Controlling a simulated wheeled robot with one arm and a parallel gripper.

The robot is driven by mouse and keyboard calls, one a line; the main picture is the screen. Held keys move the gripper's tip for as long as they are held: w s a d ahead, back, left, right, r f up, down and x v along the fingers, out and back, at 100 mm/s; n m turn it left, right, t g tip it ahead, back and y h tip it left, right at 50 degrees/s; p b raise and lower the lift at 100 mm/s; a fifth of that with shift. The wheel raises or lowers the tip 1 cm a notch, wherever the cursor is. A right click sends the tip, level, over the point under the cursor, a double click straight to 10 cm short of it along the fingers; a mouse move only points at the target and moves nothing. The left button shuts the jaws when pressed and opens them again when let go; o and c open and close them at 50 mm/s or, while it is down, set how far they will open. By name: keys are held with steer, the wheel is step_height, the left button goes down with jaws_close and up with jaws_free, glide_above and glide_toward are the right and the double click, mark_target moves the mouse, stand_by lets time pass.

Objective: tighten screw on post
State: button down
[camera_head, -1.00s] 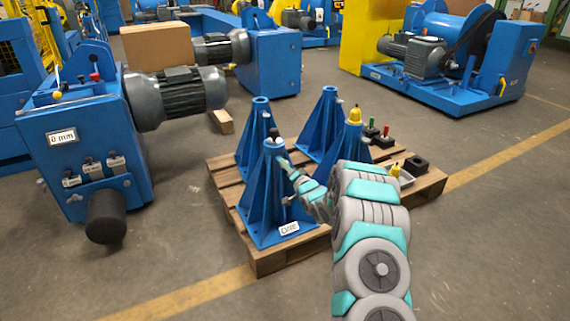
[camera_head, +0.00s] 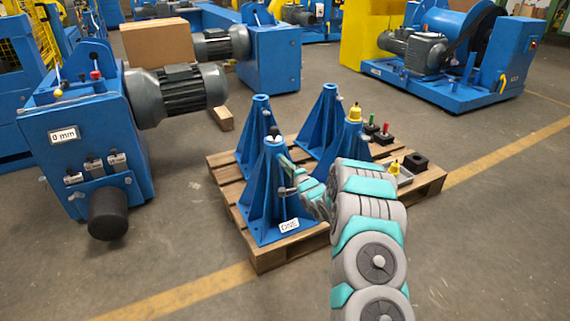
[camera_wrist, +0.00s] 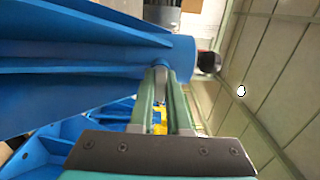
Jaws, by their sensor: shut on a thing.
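The blue post (camera_head: 266,205) with a white label stands upright at the front of the pallet. In the wrist view the post (camera_wrist: 90,60) lies sideways across the upper left. My gripper (camera_head: 283,158) is at the post's upper right side, just below its top. In the wrist view my gripper's two green fingers (camera_wrist: 163,80) are closed around the grey screw (camera_wrist: 160,66) on the side of the post. The fingers cover most of the screw. A dark rounded piece (camera_wrist: 209,62) sits at the post's top end; it also shows in the head view (camera_head: 274,131).
Several other blue posts (camera_head: 325,125) stand close by on the wooden pallet (camera_head: 270,262), one with a yellow cap (camera_head: 355,113). A blue motor machine (camera_head: 90,140) stands left.

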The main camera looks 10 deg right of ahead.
steer(key=shift+f, duration=0.2)
steer(key=c, duration=0.9)
jaws_free()
steer(key=shift+r, duration=0.15)
steer(key=shift+b+v, duration=0.45)
steer(key=shift+v, duration=3.5)
steer(key=shift+r, duration=0.1)
